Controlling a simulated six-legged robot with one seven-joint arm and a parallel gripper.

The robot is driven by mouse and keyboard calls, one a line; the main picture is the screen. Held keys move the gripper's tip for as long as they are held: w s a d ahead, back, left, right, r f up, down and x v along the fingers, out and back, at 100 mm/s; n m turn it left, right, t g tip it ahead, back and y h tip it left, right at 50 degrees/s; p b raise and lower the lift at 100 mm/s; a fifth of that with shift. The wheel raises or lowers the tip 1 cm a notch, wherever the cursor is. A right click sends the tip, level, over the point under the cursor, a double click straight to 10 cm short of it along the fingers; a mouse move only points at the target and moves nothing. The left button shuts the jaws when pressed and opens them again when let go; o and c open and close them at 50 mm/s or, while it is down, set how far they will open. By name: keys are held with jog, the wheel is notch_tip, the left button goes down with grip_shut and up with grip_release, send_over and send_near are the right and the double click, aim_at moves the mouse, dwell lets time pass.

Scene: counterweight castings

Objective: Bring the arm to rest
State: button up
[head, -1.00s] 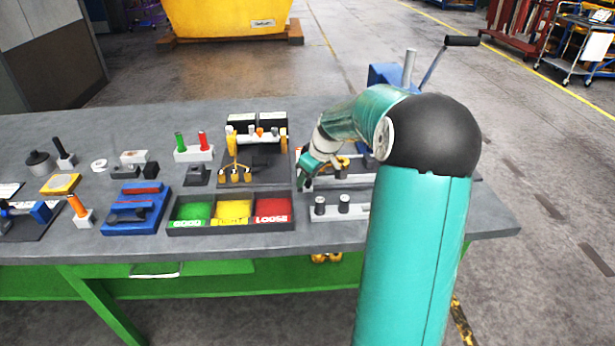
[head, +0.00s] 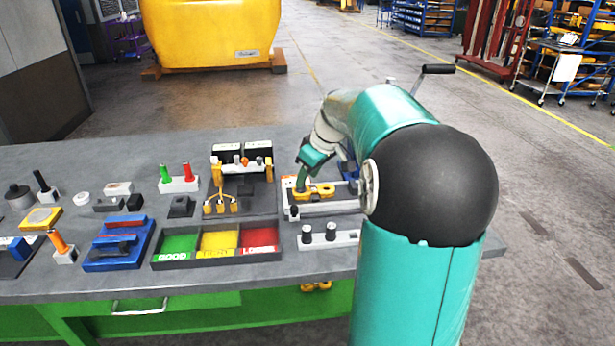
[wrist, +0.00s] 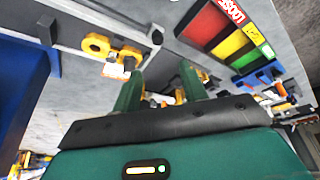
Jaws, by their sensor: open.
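My gripper (head: 300,185) is at the end of my teal arm, over the right part of the grey workbench (head: 60,150). In the wrist view its two green fingers (wrist: 160,88) stand apart with nothing clearly held between them. In the head view the fingers overlap a grey fixture holding a yellow casting (head: 320,190). The casting also shows left of the fingers in the wrist view (wrist: 97,45). Whether the fingertips touch anything cannot be told. My upper arm hides part of the bench's right end.
A three-part tray (head: 160,258) with green, yellow and red sections lies left of the gripper. A stand with yellow parts (head: 241,160) rises behind it. A block with two dark pegs (head: 345,238) lies in front. Floor is open beyond the bench.

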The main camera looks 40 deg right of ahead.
dwell(0.3)
jog(key=s+a+r+m+h, duration=0.1)
jog(key=s+a+r, duration=0.1)
jog(key=s+a, duration=0.75)
jog(key=s+a+r+m+h, duration=0.1)
jog(key=s+a, duration=0.3)
jog(key=a, duration=1.1)
jog(key=s+a+f+t, duration=0.1)
jog(key=s+a, duration=0.3)
jog(key=s, duration=0.4)
jog(key=shift+a+f+m+y, duration=0.35)
jog(key=shift+f+m+y, duration=0.05)
jog(key=shift+f, duration=0.4)
